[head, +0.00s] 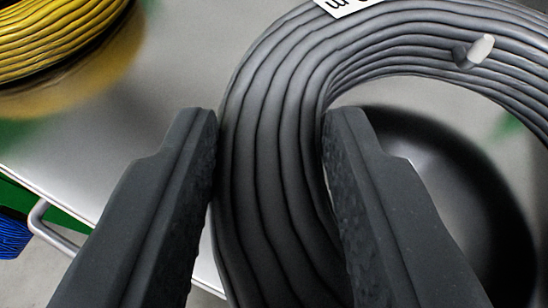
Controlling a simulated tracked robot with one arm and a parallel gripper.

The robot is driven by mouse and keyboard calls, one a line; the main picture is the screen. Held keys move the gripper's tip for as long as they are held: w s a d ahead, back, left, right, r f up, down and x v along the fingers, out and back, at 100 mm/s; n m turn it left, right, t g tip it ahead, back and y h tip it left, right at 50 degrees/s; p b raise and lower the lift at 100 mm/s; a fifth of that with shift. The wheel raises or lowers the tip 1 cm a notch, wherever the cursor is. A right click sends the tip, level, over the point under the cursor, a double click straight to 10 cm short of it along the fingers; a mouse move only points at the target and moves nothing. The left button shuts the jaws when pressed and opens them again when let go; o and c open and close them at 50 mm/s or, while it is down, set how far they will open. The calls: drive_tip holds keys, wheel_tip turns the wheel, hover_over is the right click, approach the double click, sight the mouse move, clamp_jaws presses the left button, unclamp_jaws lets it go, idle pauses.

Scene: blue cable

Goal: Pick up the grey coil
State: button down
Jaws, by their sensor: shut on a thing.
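The grey coil (285,130) is a thick ring of grey cable that fills the middle and upper right of the head view. A white label with dark print lies on its top edge, cut off by the frame. My gripper (270,150) has one finger on the outer left side of the coil and the other inside its ring. It is shut on the coil's left section. The lower and right parts of the coil run out of the frame.
A yellow coil (55,40) lies at the top left on a shiny metal surface (165,85). A metal handle (45,228) sticks out at its left edge. A blue coil (12,237) shows lower at the far left. A dark round shape (450,185) lies beyond the ring's opening.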

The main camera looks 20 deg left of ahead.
drive_tip(key=s+d+r+b, duration=0.1)
drive_tip(key=s+b, duration=0.6)
drive_tip(key=s, duration=0.4)
drive_tip(key=shift+r, duration=0.15)
